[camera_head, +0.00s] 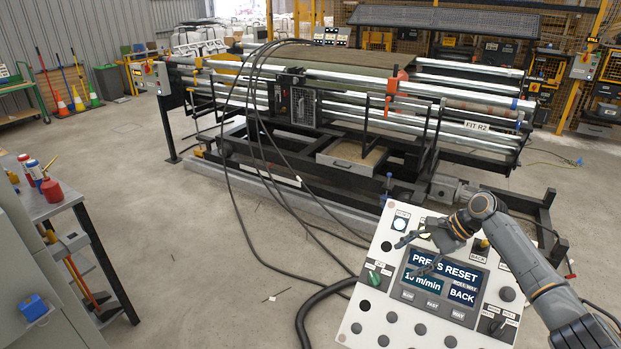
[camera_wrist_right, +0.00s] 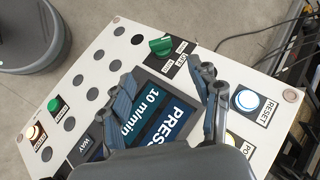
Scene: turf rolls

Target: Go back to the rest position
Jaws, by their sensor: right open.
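My right gripper (camera_head: 414,254) is over the white control panel (camera_head: 375,325), with its arm coming in from the right. In the right wrist view the gripper (camera_wrist_right: 160,78) has its two fingers spread apart with nothing between them. The panel's screen (camera_head: 447,277) reads "PRESS RESET", "10 m/min" and "BACK". The RESET button (camera_head: 400,223) is lit; it also shows in the right wrist view (camera_wrist_right: 247,101), right of the fingers. A green selector knob (camera_wrist_right: 160,45) lies beyond the fingertips. Whether the fingers touch the panel cannot be told. My left gripper is not in view.
A long roller machine (camera_head: 340,75) stands behind the panel, with black cables (camera_head: 243,200) running from it across the floor. A grey workbench (camera_head: 50,205) with bottles is at the left. The concrete floor (camera_head: 200,270) between them is mostly clear.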

